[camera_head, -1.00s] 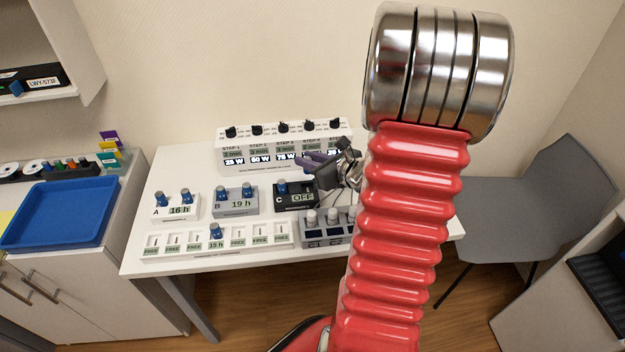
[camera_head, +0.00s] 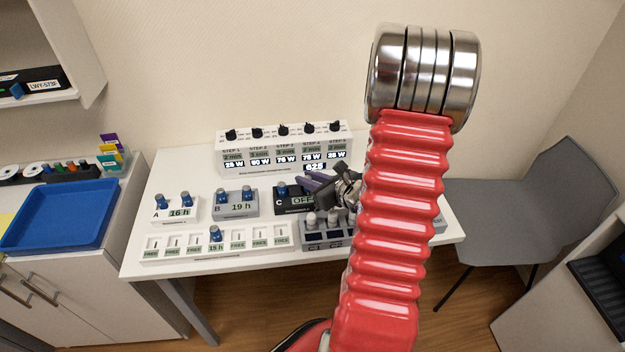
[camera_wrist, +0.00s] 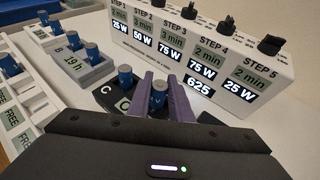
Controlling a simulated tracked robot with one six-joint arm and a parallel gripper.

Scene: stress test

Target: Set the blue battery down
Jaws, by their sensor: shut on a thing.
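My gripper's purple fingers (camera_wrist: 165,97) are shut on a blue battery (camera_wrist: 158,95) with a silvery top in the wrist view. The held battery is upright over or in the right part of the black station C (camera_wrist: 104,96); I cannot tell whether its base touches. Another blue battery (camera_wrist: 125,77) stands in station C, left of my fingers. In the head view my gripper (camera_head: 312,182) is at the right side of station C (camera_head: 291,208), and the held battery is hidden there.
Grey station B (camera_head: 235,209) and white station A (camera_head: 175,214) hold blue batteries to the left. A white rack (camera_head: 190,250) with one battery lies in front. A grey block (camera_head: 322,235) with grey cylinders stands front right. The white step panel (camera_head: 230,163) stands close behind.

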